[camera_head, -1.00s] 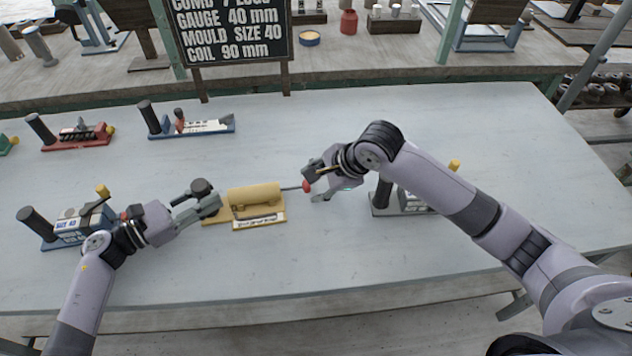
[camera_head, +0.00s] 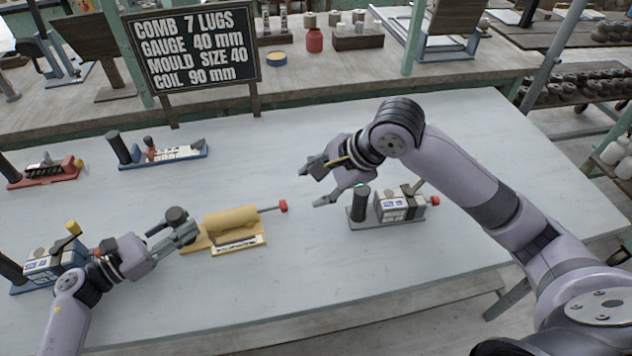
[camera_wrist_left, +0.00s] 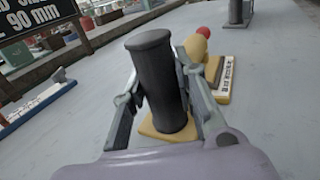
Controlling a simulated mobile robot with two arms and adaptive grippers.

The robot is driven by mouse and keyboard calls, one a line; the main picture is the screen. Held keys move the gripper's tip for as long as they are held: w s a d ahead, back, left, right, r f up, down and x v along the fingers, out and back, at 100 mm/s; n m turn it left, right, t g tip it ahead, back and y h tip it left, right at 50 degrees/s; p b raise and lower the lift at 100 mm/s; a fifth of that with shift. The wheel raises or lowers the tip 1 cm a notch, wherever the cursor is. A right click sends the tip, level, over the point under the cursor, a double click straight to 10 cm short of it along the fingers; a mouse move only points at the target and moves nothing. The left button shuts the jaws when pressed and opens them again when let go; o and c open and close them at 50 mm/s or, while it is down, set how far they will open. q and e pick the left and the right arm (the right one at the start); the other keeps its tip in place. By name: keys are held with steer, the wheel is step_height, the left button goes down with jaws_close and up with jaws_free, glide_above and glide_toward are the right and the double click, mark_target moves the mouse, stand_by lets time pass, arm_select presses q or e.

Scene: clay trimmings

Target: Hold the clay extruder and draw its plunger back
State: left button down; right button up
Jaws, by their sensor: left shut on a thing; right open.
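The yellow clay extruder (camera_head: 230,222) lies on the table, its base flat and a white label on its near side. Its plunger rod sticks out to the right and ends in a red knob (camera_head: 283,206). My left gripper (camera_head: 178,228) is shut on the dark upright post (camera_wrist_left: 160,80) at the extruder's left end; the left wrist view shows the fingers on both sides of this post. The red knob also shows in the left wrist view (camera_wrist_left: 203,32). My right gripper (camera_head: 318,184) is open and empty, right of the knob and apart from it.
A grey device (camera_head: 392,207) with a dark post stands right of the extruder. A blue device (camera_head: 50,265) is at the left, and blue (camera_head: 165,153) and red (camera_head: 45,172) ones stand behind. A lettered board (camera_head: 195,50) rises at the back.

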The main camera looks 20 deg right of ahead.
arm_select(q)
steer(key=c, duration=1.2)
jaws_free()
steer(key=shift+a, duration=0.1)
